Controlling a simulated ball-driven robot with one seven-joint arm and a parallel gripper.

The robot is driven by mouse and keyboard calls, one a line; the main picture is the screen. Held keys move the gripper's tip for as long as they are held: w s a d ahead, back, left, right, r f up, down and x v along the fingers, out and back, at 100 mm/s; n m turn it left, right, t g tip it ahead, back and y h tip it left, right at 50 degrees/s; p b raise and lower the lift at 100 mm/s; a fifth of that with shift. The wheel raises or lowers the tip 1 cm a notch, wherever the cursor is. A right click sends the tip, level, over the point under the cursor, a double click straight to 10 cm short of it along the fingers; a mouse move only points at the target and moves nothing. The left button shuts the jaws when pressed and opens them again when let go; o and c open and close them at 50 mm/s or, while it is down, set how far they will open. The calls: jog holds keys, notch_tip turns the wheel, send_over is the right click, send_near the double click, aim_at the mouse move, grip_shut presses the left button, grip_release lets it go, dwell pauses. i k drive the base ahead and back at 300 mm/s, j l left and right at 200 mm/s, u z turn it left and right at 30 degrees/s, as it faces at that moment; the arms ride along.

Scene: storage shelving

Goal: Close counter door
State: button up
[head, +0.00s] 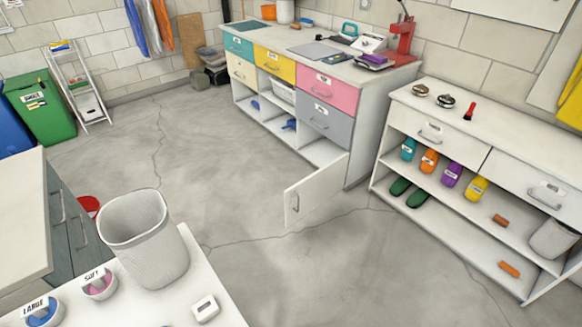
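The counter (382,78) stands at the back middle against the block wall, with teal, yellow, pink and grey drawer fronts. Its white door (317,190) at the lower right end hangs open, swung out over the floor. Behind the door is an open compartment (323,152). No part of my gripper shows in the head view.
A white table (180,305) with a grey bin (147,240) is in the near left. A grey-drawered cabinet (72,235) is at the left. The concrete floor (220,180) before the door is clear.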

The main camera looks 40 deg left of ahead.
aim_at(301, 198)
jog(key=i+j+u, duration=0.2)
jog(key=i+u, duration=0.3)
jog(key=i+l+u, duration=0.1)
jog(key=i+u, duration=0.35)
jog(key=i, duration=0.2)
jog(key=i+l+u, duration=0.15)
jog(key=l+u, duration=0.15)
jog(key=l, duration=0.55)
jog(key=i+l+u, duration=0.1)
jog(key=l+u, duration=0.2)
jog(key=l, duration=0.55)
jog(key=i+l+u, duration=0.15)
jog(key=i, duration=0.2)
jog(key=i+l+u, duration=0.2)
jog(key=i, duration=0.15)
